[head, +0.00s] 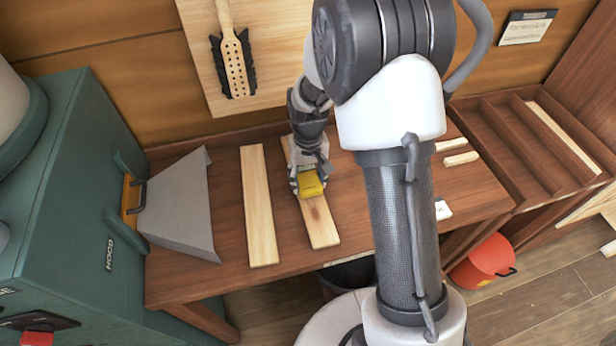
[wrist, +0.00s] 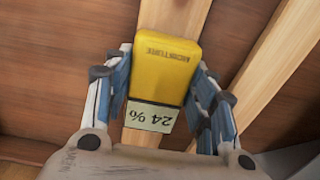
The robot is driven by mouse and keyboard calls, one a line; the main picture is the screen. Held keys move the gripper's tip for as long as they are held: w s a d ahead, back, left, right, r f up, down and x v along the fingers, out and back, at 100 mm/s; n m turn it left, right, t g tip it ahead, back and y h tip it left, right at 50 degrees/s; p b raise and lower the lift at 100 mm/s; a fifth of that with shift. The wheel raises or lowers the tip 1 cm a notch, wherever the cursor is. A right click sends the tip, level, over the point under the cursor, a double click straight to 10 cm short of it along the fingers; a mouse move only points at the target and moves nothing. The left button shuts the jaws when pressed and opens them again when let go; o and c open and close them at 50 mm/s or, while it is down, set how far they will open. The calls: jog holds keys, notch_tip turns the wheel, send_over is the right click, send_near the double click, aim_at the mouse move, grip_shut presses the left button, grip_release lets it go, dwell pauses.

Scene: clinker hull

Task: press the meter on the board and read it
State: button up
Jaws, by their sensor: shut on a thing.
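My gripper (head: 309,180) is shut on a yellow moisture meter (head: 311,187), with a finger on each side of its body. In the wrist view, the meter (wrist: 168,55) has a pale display reading "24 %", upside down in the picture. The meter is over a pale wooden board (head: 322,228) on the workbench; the board also shows in the wrist view (wrist: 175,14). Its far end lies against the board or just above it; I cannot tell which. The board's upper part is partly hidden by my arm.
A second pale board (head: 258,205) lies to the left on the workbench (head: 222,178). A grey metal hood (head: 182,205) juts from a teal machine (head: 85,190) at far left. A wooden rack (head: 525,150) stands at right, with a red bucket (head: 484,262) below.

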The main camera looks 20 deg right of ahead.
aim_at(308, 179)
jog(key=shift+s+f, duration=0.1)
jog(key=shift+f, duration=0.4)
dwell(1.8)
jog(key=shift+r, duration=0.1)
notch_tip(308, 179, up, 8)
jog(key=p, duration=0.5)
jog(key=shift+p, duration=0.4)
dwell(0.3)
